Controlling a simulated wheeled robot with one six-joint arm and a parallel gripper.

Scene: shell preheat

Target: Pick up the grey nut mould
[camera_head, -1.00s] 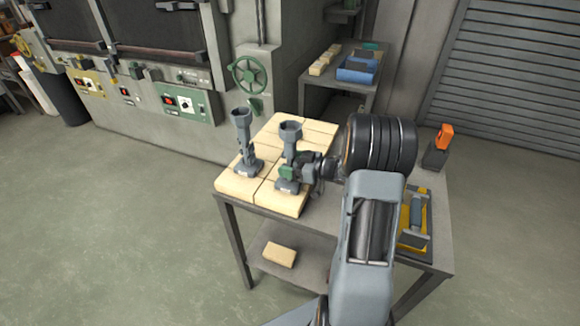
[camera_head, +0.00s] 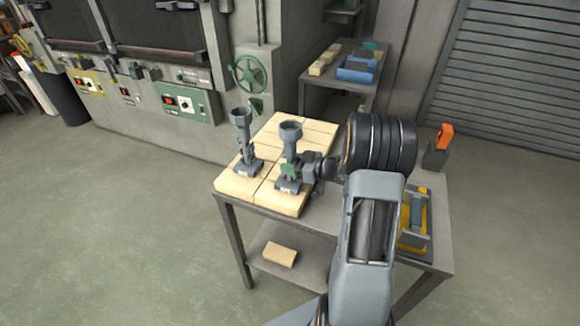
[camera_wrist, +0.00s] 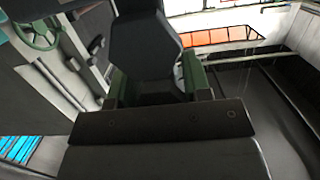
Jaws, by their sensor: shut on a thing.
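Two grey moulds, each with a cup-like top, a narrow stem and a flat foot, stand upright on pale bricks. The left mould (camera_head: 242,135) is free. My gripper (camera_head: 290,171) is shut on the right mould (camera_head: 291,136), coming from the right and holding it low on the stem, just above the foot. The foot appears to rest on the bricks; a small gap cannot be told. In the wrist view my gripper (camera_wrist: 155,90) has its green fingertips on both sides of the dark mould (camera_wrist: 148,45). Which mould is the nut one is not clear from shape.
The pale bricks (camera_head: 238,187) cover the left part of a grey metal table. A yellow-and-grey item (camera_head: 414,225) and an orange-topped tool (camera_head: 441,143) are on its right. A furnace with a green handwheel (camera_head: 249,75) stands behind. A loose brick (camera_head: 280,254) lies on the lower shelf.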

